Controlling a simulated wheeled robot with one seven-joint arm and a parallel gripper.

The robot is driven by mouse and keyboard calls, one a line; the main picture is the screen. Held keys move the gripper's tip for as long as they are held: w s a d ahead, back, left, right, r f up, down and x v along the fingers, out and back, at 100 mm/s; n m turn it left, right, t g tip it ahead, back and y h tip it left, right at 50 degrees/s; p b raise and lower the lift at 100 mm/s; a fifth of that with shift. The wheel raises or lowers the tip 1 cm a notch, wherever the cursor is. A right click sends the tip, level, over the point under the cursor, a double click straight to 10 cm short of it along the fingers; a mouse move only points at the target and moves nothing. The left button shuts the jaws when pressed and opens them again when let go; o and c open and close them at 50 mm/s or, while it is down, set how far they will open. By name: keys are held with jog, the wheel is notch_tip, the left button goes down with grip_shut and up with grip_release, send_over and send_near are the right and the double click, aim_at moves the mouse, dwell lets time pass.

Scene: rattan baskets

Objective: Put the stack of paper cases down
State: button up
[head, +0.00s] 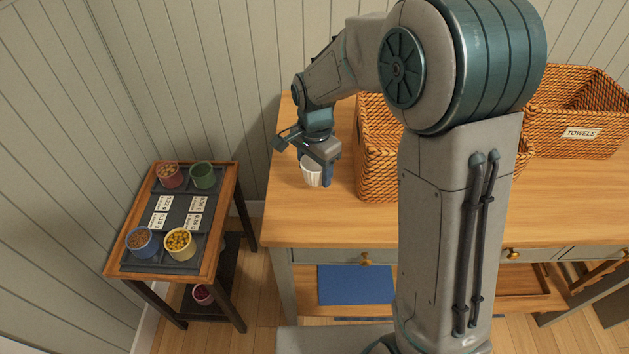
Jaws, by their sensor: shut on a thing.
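The stack of paper cases (312,176) is white and fluted. It is at the left part of the wooden table, left of a rattan basket. My gripper (316,165) is shut on the stack from above, with a finger showing on its right side. The fingers hide the stack's upper part. I cannot tell whether the stack's bottom touches the tabletop or hangs just above it.
A rattan basket (377,172) stands close right of my gripper, partly behind my arm. Another basket labelled TOWELS (572,147) is at the far right. The wooden table (300,220) is bare in front of the stack. A small side table (121,240) with several cups stands left.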

aim_at(315, 194)
jog(key=shift+f, duration=2.6)
jog(key=shift+f, duration=0.1)
jog(key=o, duration=1)
jog(key=shift+c, duration=0.2)
notch_tip(315, 194, up, 12)
jog(key=shift+r, duration=0.2)
jog(key=s+d+r+n+t, duration=0.1)
jog(key=s+d+n, duration=0.3)
jog(key=s+d, duration=0.3)
jog(key=s+d+r+n+t, duration=0.2)
jog(key=s+d+n, duration=0.3)
jog(key=s, duration=0.6)
jog(key=shift+s+d, duration=0.4)
jog(key=shift+d, duration=0.5)
